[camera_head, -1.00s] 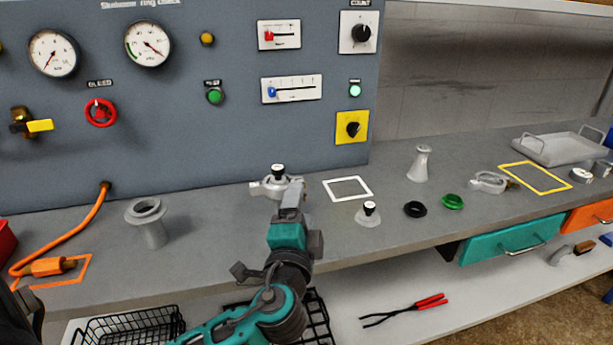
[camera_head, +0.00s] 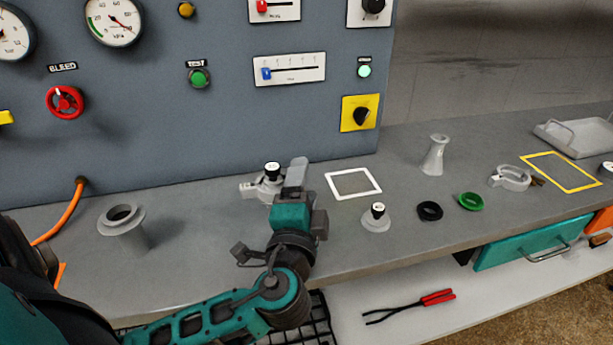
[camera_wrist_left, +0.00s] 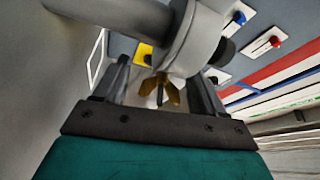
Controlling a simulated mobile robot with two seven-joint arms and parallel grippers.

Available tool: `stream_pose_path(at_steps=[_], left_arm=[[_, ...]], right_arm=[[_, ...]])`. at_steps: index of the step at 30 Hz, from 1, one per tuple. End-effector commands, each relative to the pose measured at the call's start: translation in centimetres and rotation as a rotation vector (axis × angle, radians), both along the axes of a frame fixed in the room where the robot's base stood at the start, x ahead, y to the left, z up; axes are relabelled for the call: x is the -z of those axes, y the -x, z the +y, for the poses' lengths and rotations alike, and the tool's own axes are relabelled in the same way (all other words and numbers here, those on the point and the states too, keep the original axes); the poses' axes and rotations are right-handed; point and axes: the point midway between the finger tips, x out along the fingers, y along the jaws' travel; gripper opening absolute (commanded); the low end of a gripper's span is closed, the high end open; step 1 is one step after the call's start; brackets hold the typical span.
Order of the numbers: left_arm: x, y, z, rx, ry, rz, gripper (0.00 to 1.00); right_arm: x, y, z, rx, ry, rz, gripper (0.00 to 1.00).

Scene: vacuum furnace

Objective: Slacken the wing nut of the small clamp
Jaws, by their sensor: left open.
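A grey metal fitting (camera_head: 263,187) with a black-topped gauge (camera_head: 272,170) stands on the bench near the panel. My left gripper (camera_head: 297,172) is at its right side and hides part of it. In the left wrist view, a brass wing nut (camera_wrist_left: 161,86) shows below a round grey metal body (camera_wrist_left: 205,40). The wing nut lies between the two spread fingers of my left gripper (camera_wrist_left: 160,92), with gaps at both sides. The clamp that bears the nut is mostly hidden in the head view. My right gripper is not seen.
A loose grey clamp (camera_head: 511,178) lies at right, near a yellow outline (camera_head: 562,172). A white outline (camera_head: 353,183), a small flanged gauge (camera_head: 376,218), black ring (camera_head: 429,211), green ring (camera_head: 470,202) and grey cone (camera_head: 435,156) are right of the gripper. A flanged pipe (camera_head: 123,225) stands left.

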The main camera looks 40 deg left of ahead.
Motion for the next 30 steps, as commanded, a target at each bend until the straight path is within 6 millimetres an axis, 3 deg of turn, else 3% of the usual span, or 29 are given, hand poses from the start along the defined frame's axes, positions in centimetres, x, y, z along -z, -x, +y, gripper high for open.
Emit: stream_pose_path(at_steps=[13,30], left_arm=[[-0.01,0.2,-0.09,0.0,-0.001,0.0,0.69],[-0.02,0.18,-0.07,-0.001,-0.001,0.001,0.15]], right_arm=[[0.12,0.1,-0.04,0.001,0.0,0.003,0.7],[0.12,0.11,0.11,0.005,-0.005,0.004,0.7]])
